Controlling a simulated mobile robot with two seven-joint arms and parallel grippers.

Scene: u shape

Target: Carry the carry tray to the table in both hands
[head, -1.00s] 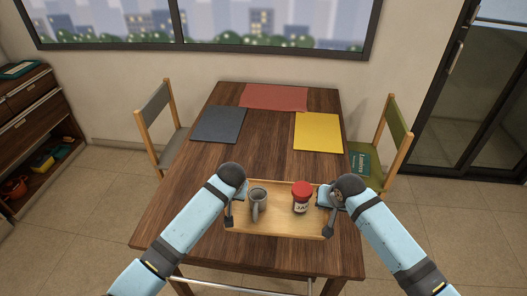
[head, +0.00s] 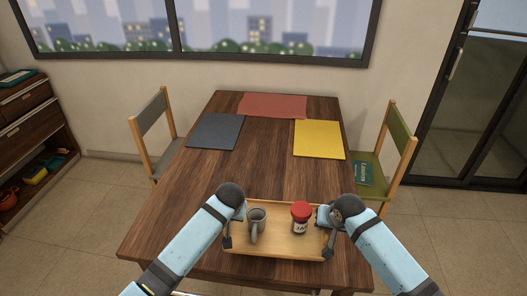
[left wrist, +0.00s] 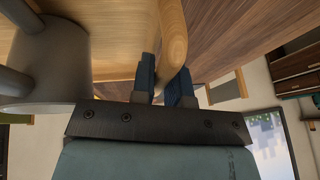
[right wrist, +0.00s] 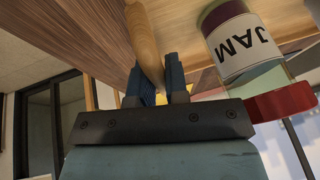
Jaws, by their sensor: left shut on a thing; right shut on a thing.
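The wooden carry tray (head: 275,243) is level over the near part of the brown table (head: 245,175) in the head view; I cannot tell whether it touches the tabletop. A grey mug (head: 257,220) stands on its left half and a jam jar (head: 300,219) with a red lid on its right half.
A grey mat (head: 215,131), a red mat (head: 272,106) and a yellow mat (head: 319,139) lie on the far half of the table. Chairs stand at the left (head: 154,130) and right (head: 390,150), the right one with a book (head: 362,172). The table's middle is clear.

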